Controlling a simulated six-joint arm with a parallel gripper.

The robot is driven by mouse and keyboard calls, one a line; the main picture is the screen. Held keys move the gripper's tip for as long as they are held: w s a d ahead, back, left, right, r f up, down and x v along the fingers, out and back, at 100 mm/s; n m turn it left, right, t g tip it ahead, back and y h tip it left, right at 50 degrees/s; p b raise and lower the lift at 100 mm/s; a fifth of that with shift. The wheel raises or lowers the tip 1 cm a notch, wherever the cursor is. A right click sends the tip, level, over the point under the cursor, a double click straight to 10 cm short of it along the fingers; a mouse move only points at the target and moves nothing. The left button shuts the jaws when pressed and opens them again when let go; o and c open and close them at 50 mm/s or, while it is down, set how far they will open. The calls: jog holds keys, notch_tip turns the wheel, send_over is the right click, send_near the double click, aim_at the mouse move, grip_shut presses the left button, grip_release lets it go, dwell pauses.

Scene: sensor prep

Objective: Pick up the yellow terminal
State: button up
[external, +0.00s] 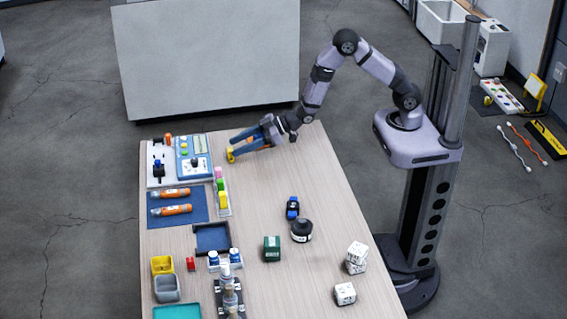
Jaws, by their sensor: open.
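A small yellow piece, which looks like the yellow terminal (230,156), is on the table near its far left part, just right of the blue control panel. My gripper (236,147) reaches down-left to it from the right. Its fingers are open, with the tips right at the yellow piece. At this size I cannot tell whether the piece lies between the fingers or touches them.
The control panel (193,166) stands close left of my gripper. A narrow rack of coloured blocks (224,210) lies below it. A blue mat (157,215) carries orange-and-grey cylinders. The table's right far part is clear.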

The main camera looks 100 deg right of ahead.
aim_at(229, 149)
jog(key=shift+x, duration=2)
jog(key=c, duration=0.8)
notch_tip(229, 149, up, 10)
jog(key=shift+f, duration=0.1)
